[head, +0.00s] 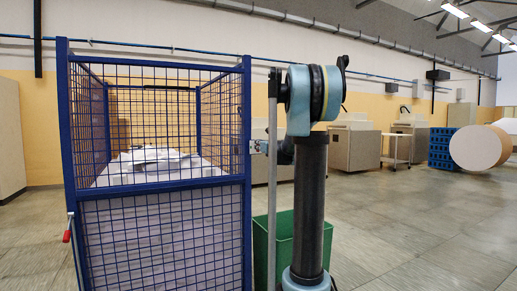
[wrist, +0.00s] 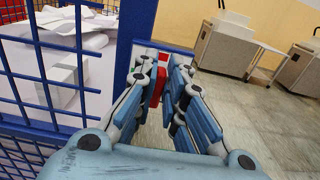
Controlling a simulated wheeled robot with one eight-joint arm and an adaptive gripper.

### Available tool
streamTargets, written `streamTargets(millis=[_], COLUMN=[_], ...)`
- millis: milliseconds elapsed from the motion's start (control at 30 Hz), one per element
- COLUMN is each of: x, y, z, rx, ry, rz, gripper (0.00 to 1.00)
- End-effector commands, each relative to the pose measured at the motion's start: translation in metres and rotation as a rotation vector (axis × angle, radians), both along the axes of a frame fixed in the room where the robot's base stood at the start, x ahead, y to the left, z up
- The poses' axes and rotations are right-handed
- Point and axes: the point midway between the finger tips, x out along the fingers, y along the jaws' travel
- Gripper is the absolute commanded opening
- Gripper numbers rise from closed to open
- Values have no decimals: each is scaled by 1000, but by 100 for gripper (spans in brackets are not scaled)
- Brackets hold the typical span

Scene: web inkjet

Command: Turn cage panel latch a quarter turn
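The blue mesh cage (head: 247,120) stands left of centre in the head view, and its corner post (wrist: 138,25) is just ahead in the wrist view. A red handle (wrist: 157,86) shows between the fingers of my gripper (wrist: 164,78) in the wrist view. The fingers are on either side of it, and I cannot tell whether both touch it. In the head view my arm hides most of the gripper. Another red handle (head: 67,235) is at the cage's left side.
White paper scraps (head: 150,160) lie inside the cage. A green bin (head: 284,240) stands behind my arm. Beige machines (head: 356,147), blue crates (head: 442,148) and a large paper roll (head: 475,148) stand farther back. The floor at right is clear.

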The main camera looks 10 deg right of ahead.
Motion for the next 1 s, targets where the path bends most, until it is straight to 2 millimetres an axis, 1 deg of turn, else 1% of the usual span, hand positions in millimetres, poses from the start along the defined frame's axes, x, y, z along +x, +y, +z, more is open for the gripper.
streamTargets(millis=[67,100,200,467,667,1000], x=[1,1,1,1,1,-1], y=[0,5,2,2,5,10], z=[0,0,0,0,0,-2], rx=[0,0,-2,-64,-189,-491], ry=[0,0,-1,-21,-61,-160], rz=[0,3,2,2,2,3], gripper=[0,0,0,0,0,0])
